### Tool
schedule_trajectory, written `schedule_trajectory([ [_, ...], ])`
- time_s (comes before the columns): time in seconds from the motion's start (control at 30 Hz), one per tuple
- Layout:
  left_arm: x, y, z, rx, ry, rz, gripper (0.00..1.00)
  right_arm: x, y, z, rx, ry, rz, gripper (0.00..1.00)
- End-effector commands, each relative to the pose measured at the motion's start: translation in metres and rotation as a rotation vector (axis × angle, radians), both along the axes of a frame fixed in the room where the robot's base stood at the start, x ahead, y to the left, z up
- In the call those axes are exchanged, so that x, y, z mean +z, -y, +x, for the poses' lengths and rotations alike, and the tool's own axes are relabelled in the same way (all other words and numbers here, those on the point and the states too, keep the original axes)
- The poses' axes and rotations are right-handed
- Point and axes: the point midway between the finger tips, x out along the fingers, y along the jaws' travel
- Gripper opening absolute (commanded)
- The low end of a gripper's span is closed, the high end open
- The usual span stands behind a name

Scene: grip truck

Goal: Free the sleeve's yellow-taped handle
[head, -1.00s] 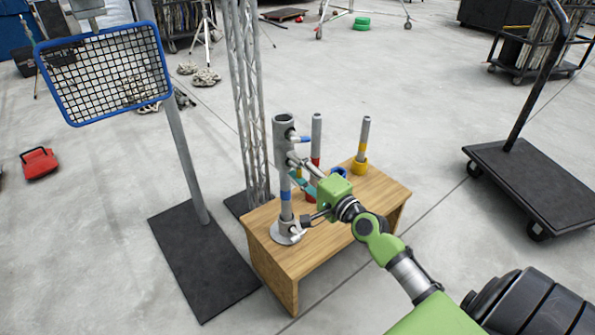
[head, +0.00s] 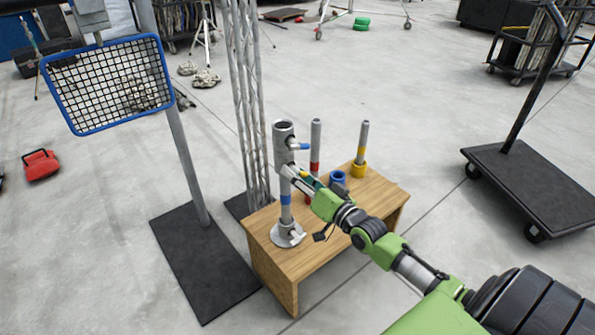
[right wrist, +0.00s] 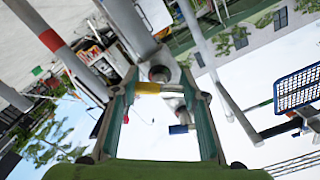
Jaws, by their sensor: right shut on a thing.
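A grey sleeve (head: 284,133) sits around the top of an upright post (head: 285,191) with a blue band. A blue-tipped handle (head: 300,146) sticks out of the sleeve to the right. In the right wrist view the yellow-taped handle (right wrist: 147,87) lies between the fingers of my right gripper (right wrist: 160,88), beside a grey tube. In the head view my right gripper (head: 290,171) is at the sleeve's lower part, shut on this handle, and hides it. My left gripper is not in view.
The post's round base (head: 287,235) stands on a wooden bench (head: 330,238). Red-banded (head: 315,145) and yellow-banded (head: 361,145) posts and a blue ring (head: 338,177) stand behind my arm. A truss (head: 247,90) rises at the bench's back left. A black cart (head: 530,180) is at right.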

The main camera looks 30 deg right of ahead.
Motion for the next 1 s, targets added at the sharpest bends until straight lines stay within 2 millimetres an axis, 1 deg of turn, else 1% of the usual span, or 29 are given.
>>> schedule_trajectory([
  [0.03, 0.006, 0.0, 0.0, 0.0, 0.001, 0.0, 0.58, 0.003, 0.0, 0.0, -0.001, 0.004, -0.036, 0.19],
  [0.27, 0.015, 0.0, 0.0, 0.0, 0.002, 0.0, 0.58, 0.003, 0.001, 0.001, -0.001, 0.016, -0.169, 0.19],
  [0.3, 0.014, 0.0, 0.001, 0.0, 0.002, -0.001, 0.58, 0.003, 0.001, 0.0, -0.001, 0.018, -0.186, 0.19],
  [0.4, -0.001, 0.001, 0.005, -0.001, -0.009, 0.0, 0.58, 0.002, 0.001, 0.001, -0.001, 0.02, -0.219, 0.19],
  [0.53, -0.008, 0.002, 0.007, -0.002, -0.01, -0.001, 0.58, 0.002, 0.001, 0.001, -0.001, 0.023, -0.248, 0.19],
  [0.7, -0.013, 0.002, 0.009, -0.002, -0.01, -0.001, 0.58, 0.001, 0.002, 0.001, -0.001, 0.024, -0.261, 0.19],
  [1.0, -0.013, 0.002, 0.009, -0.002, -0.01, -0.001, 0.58, 0.001, 0.002, 0.001, -0.001, 0.026, -0.261, 0.19],
])
